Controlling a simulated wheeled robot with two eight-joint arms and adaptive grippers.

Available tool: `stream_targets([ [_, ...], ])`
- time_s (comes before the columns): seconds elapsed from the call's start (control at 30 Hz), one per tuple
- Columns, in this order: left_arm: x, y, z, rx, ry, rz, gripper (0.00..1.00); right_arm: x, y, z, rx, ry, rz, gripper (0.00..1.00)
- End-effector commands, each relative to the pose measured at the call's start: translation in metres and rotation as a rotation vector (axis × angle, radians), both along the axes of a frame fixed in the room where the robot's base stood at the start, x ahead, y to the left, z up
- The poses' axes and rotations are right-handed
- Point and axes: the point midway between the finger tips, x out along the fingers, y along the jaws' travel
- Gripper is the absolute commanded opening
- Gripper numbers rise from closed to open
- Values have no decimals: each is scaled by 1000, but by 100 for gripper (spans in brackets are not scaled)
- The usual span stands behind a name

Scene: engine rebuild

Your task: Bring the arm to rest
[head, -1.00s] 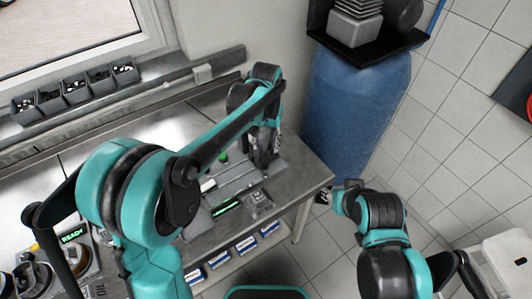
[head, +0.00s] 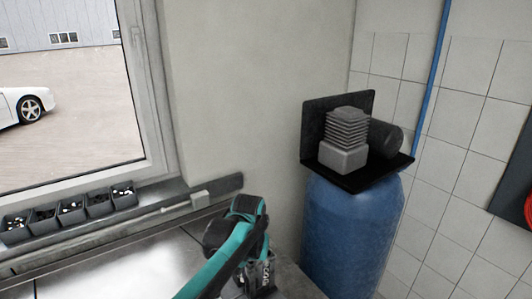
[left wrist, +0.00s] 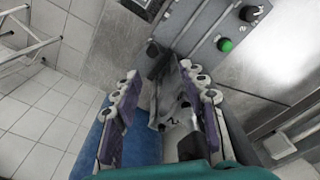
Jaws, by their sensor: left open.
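My left arm (head: 238,250), teal and black, reaches up from the bottom edge of the head view over the bench. My left gripper (head: 260,277) points down at its end, partly cut off by the bottom edge. In the left wrist view the gripper (left wrist: 161,78) is open, with its two purple-padded fingers apart. No held object can be made out between them. A grey control panel (left wrist: 205,30) with a green button (left wrist: 225,45) lies beyond the fingertips. My right arm and gripper are out of view.
A blue tank (head: 345,235) carrying a black and grey compressor (head: 345,140) stands right of the arm. Small dark bins (head: 70,212) line the sill below the window at left.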

Motion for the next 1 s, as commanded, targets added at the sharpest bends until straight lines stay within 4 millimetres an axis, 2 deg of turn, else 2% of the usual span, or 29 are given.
stream_targets([
  [0.03,-13,15,-3,-7,-31,15,42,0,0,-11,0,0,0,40],
  [0.1,-31,34,-3,-20,-85,33,42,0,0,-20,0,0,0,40],
  [0.27,-73,73,-13,-40,-213,74,42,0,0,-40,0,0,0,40],
  [0.4,-111,102,-32,-47,-326,108,42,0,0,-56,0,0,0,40],
  [0.6,-154,130,-69,-44,-466,148,42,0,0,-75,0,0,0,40],
  [0.8,-173,142,-90,-38,-536,166,42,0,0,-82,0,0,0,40],
  [1.0,-175,144,-91,-37,-547,168,42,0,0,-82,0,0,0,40],
])
